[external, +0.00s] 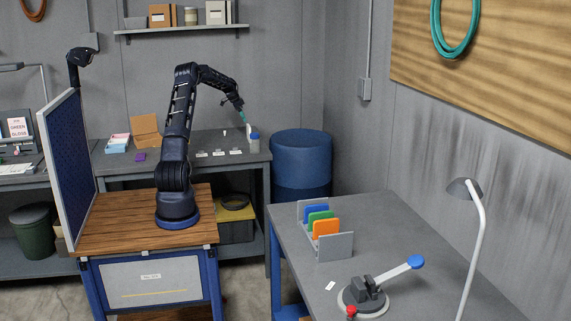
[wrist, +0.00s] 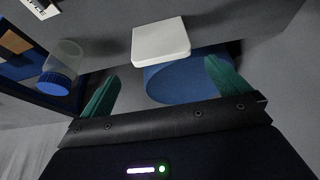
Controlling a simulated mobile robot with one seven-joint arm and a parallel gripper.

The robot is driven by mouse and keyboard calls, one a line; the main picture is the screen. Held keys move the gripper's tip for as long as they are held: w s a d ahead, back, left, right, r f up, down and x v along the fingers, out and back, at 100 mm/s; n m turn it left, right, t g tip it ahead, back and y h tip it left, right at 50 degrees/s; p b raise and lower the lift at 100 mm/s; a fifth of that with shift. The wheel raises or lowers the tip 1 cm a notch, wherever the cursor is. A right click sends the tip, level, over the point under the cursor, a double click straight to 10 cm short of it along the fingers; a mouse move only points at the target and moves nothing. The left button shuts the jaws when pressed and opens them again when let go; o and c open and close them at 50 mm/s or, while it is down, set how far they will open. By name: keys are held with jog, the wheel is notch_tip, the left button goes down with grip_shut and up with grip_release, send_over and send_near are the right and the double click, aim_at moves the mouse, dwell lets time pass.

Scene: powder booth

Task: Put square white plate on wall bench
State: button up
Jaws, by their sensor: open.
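The square white plate (wrist: 160,40) shows in the wrist view just beyond my fingertips, at the edge of the grey surface and in front of the blue drum. In the external view a small white shape (external: 248,129) by the jar at the back bench's right end looks like the plate, but it is too small to be sure. My gripper (external: 242,116) is above that end of the bench. In the wrist view my gripper (wrist: 160,88) has its green fingers wide apart, with nothing held between them. The plate is ahead of them.
A blue-lidded jar (external: 254,142) stands close to my gripper, also in the wrist view (wrist: 62,68). The blue drum (external: 301,165) stands right of the back bench (external: 190,143). The right-hand bench (external: 400,225) holds a rack with coloured plates, a clamp and a lamp.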

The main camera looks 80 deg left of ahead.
jog(key=w+d+r, duration=0.7)
jog(key=w+d, duration=0.1)
jog(key=d, duration=0.4)
jog(key=w+d+r, duration=0.1)
jog(key=d+r, duration=0.3)
jog(key=d, duration=0.7)
jog(key=w+d+r+g, duration=0.15)
jog(key=d+r, duration=0.25)
jog(key=d, duration=0.8)
jog(key=w+d+r, duration=0.2)
jog(key=d+r, duration=0.2)
jog(key=d, duration=0.7)
jog(key=s+d+r, duration=0.1)
jog(key=s+d, duration=0.3)
jog(key=d, duration=0.4)
jog(key=s+d+r+y, duration=0.1)
jog(key=s+d, duration=0.3)
jog(key=d, duration=0.3)
jog(key=s+d+r, duration=0.1)
jog(key=s+d, duration=0.3)
jog(key=d, duration=0.4)
jog(key=s+d+f+t, duration=0.1)
jog(key=s+d+f, duration=0.2)
jog(key=s+d, duration=0.3)
jog(key=s+d+f+h, duration=0.1)
jog(key=s+d+f, duration=0.3)
jog(key=s, duration=0.8)
jog(key=shift+d+t, duration=0.35)
jog(key=shift+d, duration=0.5)
